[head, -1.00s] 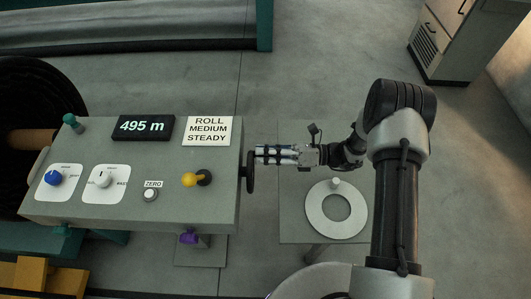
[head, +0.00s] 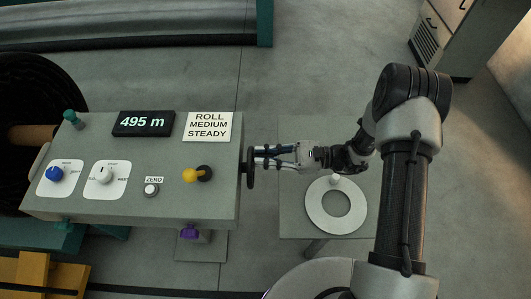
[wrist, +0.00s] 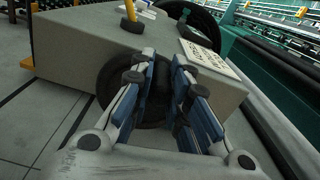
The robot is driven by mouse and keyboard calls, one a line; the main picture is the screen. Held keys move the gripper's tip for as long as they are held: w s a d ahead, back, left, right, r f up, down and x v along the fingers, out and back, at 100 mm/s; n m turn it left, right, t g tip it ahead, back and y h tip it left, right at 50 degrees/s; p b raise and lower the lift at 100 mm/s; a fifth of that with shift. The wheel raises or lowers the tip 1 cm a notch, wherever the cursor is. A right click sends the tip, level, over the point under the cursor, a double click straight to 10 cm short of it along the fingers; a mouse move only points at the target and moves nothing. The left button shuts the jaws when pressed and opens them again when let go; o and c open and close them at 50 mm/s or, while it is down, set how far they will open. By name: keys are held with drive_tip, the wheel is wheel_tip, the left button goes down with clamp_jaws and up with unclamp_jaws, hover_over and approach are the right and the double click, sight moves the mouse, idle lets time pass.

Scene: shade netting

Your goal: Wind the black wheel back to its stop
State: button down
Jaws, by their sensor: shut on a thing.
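The black wheel (head: 250,167) is mounted on the right side of the grey console (head: 130,205) and shows nearly edge-on in the head view. In the wrist view the wheel (wrist: 103,84) shows as a dark round rim against the console side, partly hidden by the fingers. My gripper (head: 258,158) reaches it from the right and is shut on it. In the wrist view my gripper (wrist: 168,80) has its blue-padded fingers on either side of a dark part of the wheel. The exact contact is partly hidden.
The console carries a display (head: 143,123) reading 495 m, a sign (head: 208,126) saying ROLL MEDIUM STEADY, a yellow-and-black lever (head: 197,174), a blue knob (head: 54,174) and a ZERO button (head: 151,190). A small stand (head: 290,215) bears a white ring (head: 314,212).

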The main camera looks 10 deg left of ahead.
drive_tip(key=shift+s+n, duration=0.3)
drive_tip(key=shift+n, duration=0.4)
drive_tip(key=c, duration=1.5)
unclamp_jaws()
drive_tip(key=shift+s, duration=0.1)
drive_tip(key=shift+d, duration=0.15)
drive_tip(key=v, duration=1.1)
drive_tip(key=shift+d, duration=0.4)
